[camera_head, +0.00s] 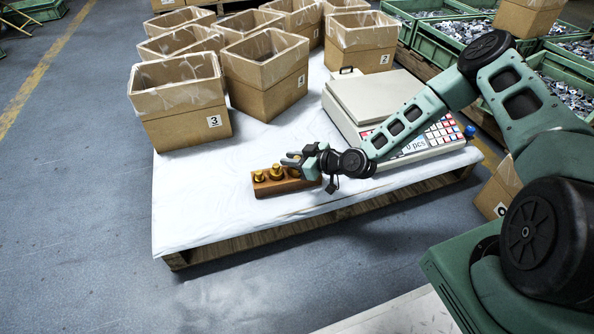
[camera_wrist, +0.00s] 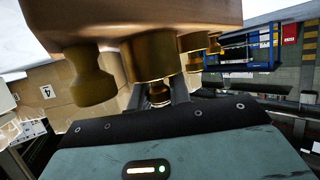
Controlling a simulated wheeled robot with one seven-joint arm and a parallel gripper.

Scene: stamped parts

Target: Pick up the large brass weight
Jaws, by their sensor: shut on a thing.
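A wooden block (camera_head: 285,187) holds several brass weights near the front edge of the white-covered pallet. My gripper (camera_head: 294,159) is at the block's right part, partly hiding the weights there. The wrist view shows the block (camera_wrist: 130,15) at the top, with the weights pointing down the picture. The large brass weight (camera_wrist: 147,58) is the widest, and its knob (camera_wrist: 158,92) is between my fingers (camera_wrist: 160,97). My gripper is shut on that knob. The weight still appears seated in the block. A smaller brass weight (camera_wrist: 92,82) stands beside it.
A counting scale (camera_head: 370,95) with a keypad stands just right of the block. Several open cardboard boxes (camera_head: 185,128) stand behind on the pallet. Green crates of metal parts (camera_head: 440,40) are at the back right. The white sheet (camera_head: 195,205) left of the block is clear.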

